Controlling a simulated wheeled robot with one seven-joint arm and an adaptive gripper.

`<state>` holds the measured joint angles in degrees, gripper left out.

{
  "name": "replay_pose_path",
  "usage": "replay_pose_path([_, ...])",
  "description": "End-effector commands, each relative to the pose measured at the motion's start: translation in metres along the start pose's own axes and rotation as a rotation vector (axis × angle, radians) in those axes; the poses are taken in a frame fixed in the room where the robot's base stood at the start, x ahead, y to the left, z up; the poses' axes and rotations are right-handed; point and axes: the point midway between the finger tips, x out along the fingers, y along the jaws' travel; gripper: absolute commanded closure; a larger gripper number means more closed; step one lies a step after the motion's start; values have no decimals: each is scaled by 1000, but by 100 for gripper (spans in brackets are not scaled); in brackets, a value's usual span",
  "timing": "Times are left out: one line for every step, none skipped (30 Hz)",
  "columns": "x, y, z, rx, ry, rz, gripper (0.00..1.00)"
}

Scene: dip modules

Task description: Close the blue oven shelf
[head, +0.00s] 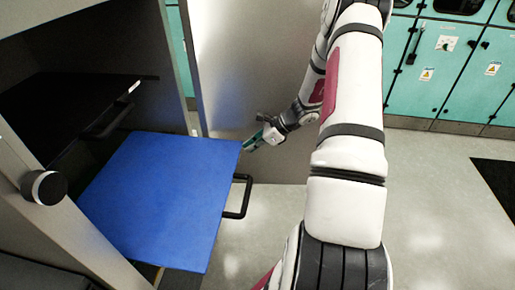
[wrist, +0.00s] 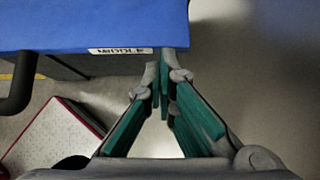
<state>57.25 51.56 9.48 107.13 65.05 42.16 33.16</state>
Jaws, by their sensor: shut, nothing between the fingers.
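The blue oven shelf (head: 160,195) is pulled out of the oven on the left in the head view. A black handle (head: 240,197) sticks out from its right edge. In the wrist view the blue shelf (wrist: 85,24) spans the upper left, with a label reading MIDDLE on its front edge and part of the handle (wrist: 20,85) at the far left. My gripper (head: 250,145) is shut and empty near the shelf's far right corner. In the wrist view my gripper's fingertips (wrist: 158,70) are together at the shelf's front edge near its right end; I cannot tell if they touch.
A dark shelf (head: 70,112) sits inside the oven above the blue one. A round black knob (head: 44,186) is on the oven's near frame. Teal cabinets (head: 440,70) stand at the back right. Grey floor (head: 430,190) is open on the right.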

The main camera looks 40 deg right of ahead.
Motion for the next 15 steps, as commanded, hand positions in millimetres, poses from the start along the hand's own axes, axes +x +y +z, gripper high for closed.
replay_pose_path([14, 0, 11, -6, -3, 6, 100])
replay_pose_path([20, 0, 17, -6, -3, 5, 100])
replay_pose_path([29, 0, 25, -7, -3, 7, 100])
replay_pose_path([36, 0, 32, -7, -4, 7, 100])
replay_pose_path([43, 0, 39, -7, -4, 7, 100])
replay_pose_path([53, 0, 49, -9, -3, 6, 100])
replay_pose_path([61, 0, 56, -9, -3, 7, 100])
replay_pose_path([69, 1, 64, -7, -4, 7, 100])
replay_pose_path([79, 1, 74, -10, -4, 8, 100])
replay_pose_path([87, 1, 82, -9, -4, 7, 100])
replay_pose_path([94, 1, 90, -9, -4, 7, 100])
replay_pose_path([104, 1, 100, -9, -4, 7, 100])
replay_pose_path([112, 1, 107, -9, -4, 7, 100])
replay_pose_path([120, 1, 114, -10, -3, 6, 100])
replay_pose_path([129, 1, 124, -8, -4, 6, 100])
